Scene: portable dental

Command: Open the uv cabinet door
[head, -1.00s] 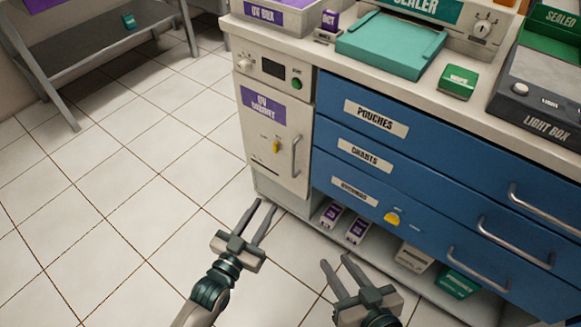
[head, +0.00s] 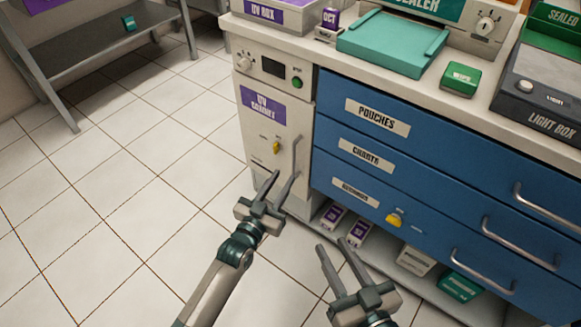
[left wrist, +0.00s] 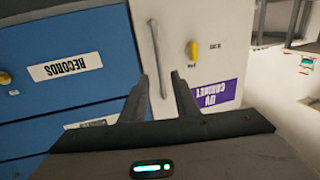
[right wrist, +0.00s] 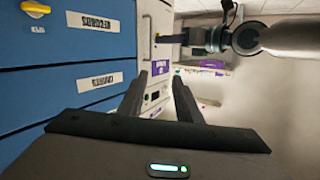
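The UV cabinet door (head: 258,150) is white with a purple label and stands shut, flush with the cabinet front. Its upright metal handle (head: 296,155) is on the door's right side, with a yellow latch knob (head: 276,147) to its left. My left gripper (head: 281,184) is open near the handle's lower end. In the left wrist view the handle (left wrist: 156,58) appears between and beyond the open fingers (left wrist: 160,85); contact does not show. My right gripper (head: 335,249) is open and empty, low in front of the blue drawers.
Blue drawers (head: 385,150) with bar handles stand right of the cabinet. Small boxes (head: 358,233) sit on the low shelf beneath. A grey rack (head: 90,60) is at the far left. The tiled floor (head: 120,190) left of the cabinet is clear.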

